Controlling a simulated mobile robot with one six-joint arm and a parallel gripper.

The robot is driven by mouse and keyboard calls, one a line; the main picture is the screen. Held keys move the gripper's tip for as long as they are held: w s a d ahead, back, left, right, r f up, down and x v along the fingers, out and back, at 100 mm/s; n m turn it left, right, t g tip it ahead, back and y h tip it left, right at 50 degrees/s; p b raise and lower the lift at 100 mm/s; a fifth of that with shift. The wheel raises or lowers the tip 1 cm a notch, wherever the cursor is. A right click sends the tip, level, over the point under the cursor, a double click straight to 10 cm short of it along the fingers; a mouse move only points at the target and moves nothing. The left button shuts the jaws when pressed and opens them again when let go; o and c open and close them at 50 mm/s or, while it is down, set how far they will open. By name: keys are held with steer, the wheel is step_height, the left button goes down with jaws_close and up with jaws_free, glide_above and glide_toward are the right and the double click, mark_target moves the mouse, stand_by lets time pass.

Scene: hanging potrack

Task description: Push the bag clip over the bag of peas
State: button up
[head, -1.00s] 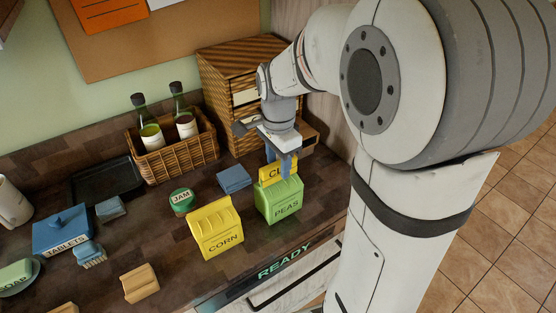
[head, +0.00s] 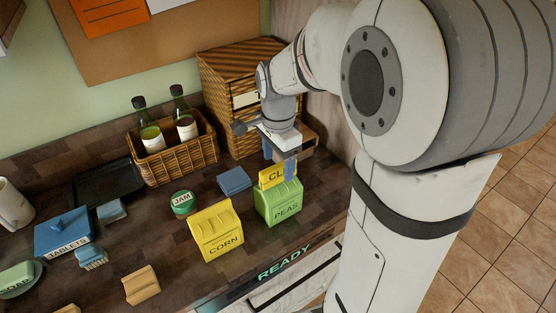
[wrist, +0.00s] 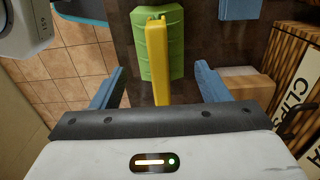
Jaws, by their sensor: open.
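The green bag of peas (head: 284,208) stands upright on the counter near its front edge. The yellow bag clip (head: 271,178) sits at the top of the bag; how far down it reaches over the bag I cannot tell. In the wrist view the clip (wrist: 159,62) is a narrow yellow bar across the green bag (wrist: 148,45). My gripper (head: 278,168) is just above the bag, pointing down. Its two blue fingers are spread wide, one on each side of the clip, with gaps on both sides in the wrist view.
A yellow corn bag (head: 217,232) stands left of the peas. A blue block (head: 234,181) and a green jam jar (head: 182,203) lie behind it. A striped wooden cabinet (head: 225,95) and a bottle basket (head: 180,158) stand at the back. Tablets box (head: 62,235) is far left.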

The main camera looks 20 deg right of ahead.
steer(key=shift+r+p, duration=1.95)
steer(key=shift+r, duration=0.95)
steer(key=s+f+n+t+b, duration=0.1)
steer(key=s+n+t+b, duration=0.2)
steer(key=s+n, duration=1.1)
steer(key=shift+s+n+b, duration=0.25)
steer(key=shift+n+b, duration=0.15)
steer(key=shift+b, duration=0.05)
steer(key=shift+f, duration=0.1)
